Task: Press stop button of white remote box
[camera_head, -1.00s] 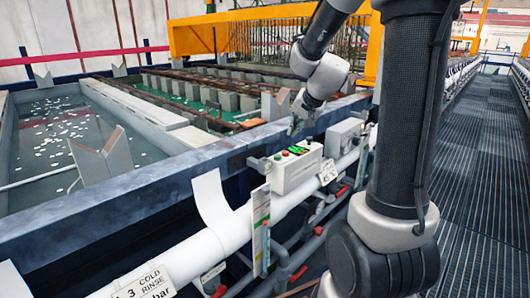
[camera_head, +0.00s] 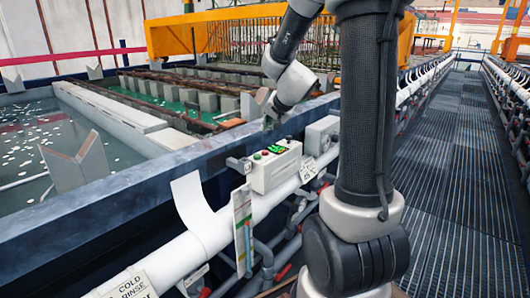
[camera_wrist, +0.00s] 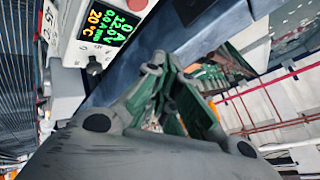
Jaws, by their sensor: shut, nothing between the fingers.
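The white remote box (camera_head: 272,174) sits on the white pipe beside the tank edge, with a green-lit display and small buttons on its sloped top. In the wrist view the box (camera_wrist: 72,48) is at the upper left, its display (camera_wrist: 106,22) lit green and orange. A red button (camera_wrist: 137,4) is cut by the top edge, and a dark knob (camera_wrist: 93,67) is below the display. My gripper (camera_head: 269,124) is shut and empty, just above and behind the box, apart from it. In the wrist view my gripper's fingers (camera_wrist: 168,65) meet right of the display. Button labels are unreadable.
A second grey box (camera_head: 320,134) stands right of the remote box. A blue tank edge (camera_head: 120,190) runs behind both. A paper strip (camera_head: 190,205) and a coloured gauge strip (camera_head: 242,230) are at the left. The grated walkway (camera_head: 450,180) at right is clear.

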